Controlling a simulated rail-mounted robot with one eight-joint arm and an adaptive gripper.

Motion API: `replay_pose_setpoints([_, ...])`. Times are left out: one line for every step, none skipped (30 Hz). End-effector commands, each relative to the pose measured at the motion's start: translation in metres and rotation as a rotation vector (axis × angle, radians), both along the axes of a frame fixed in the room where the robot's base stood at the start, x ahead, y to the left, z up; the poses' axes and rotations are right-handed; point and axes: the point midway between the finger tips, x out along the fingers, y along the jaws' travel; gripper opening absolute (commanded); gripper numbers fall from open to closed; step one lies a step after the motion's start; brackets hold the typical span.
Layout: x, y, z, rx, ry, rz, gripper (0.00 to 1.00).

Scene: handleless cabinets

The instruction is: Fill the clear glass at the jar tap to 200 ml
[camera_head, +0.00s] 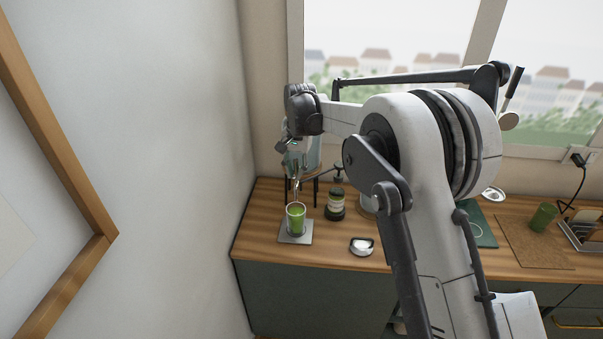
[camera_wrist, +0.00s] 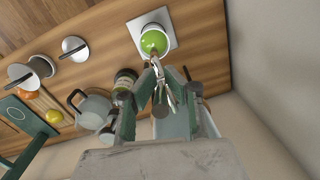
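The clear glass (camera_head: 296,218) holds green liquid and stands upright on a grey square plate (camera_head: 288,239) at the counter's left end. It also shows from above in the wrist view (camera_wrist: 154,41). No ml reading is legible. The jar (camera_head: 312,157), pale blue-green, stands on dark legs behind the glass, partly covered by my arm. Its metal tap (camera_wrist: 161,88) is above the glass. My gripper (camera_wrist: 160,76) is at the tap, with its fingers on either side of it. Whether they touch or grip the tap lever is not clear.
A small white-and-black object (camera_head: 362,246) lies near the front edge. A green cup (camera_head: 543,217) and a brown mat (camera_head: 528,243) are far right. A wall is close on the left.

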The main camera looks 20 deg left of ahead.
Motion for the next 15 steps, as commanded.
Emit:
replay_pose_setpoints([0.0028,-0.0019,0.0007,-0.001,-0.004,-0.003,0.17])
replay_pose_setpoints([0.0027,-0.002,0.0006,-0.001,-0.004,-0.003,0.21])
replay_pose_setpoints([0.0025,-0.0021,0.0005,-0.001,-0.003,-0.003,0.26])
replay_pose_setpoints([0.0023,-0.0021,0.0004,-0.001,-0.003,-0.003,0.3])
replay_pose_setpoints([0.0021,-0.0021,0.0003,-0.001,-0.002,-0.003,0.31])
replay_pose_setpoints([0.0018,-0.002,0.0002,-0.001,-0.002,-0.003,0.31])
replay_pose_setpoints([0.0017,-0.0019,0.0001,-0.001,-0.002,-0.002,0.31])
replay_pose_setpoints([0.0014,-0.0019,0.0,-0.001,-0.001,-0.002,0.31])
replay_pose_setpoints([0.0012,-0.0019,-0.0001,-0.001,-0.001,-0.002,0.31])
replay_pose_setpoints([0.0011,-0.0019,-0.0001,-0.001,-0.001,-0.002,0.31])
replay_pose_setpoints([0.0011,-0.0019,-0.0001,-0.001,-0.001,-0.002,0.31])
replay_pose_setpoints([0.0011,-0.0019,0.0004,-0.002,-0.001,-0.002,0.31])
replay_pose_setpoints([0.001,-0.002,0.0012,-0.002,0.0,-0.002,0.31])
replay_pose_setpoints([0.001,-0.0021,0.0026,-0.002,0.0,-0.002,0.31])
replay_pose_setpoints([0.0011,-0.0023,0.0053,-0.002,0.0,-0.002,0.31])
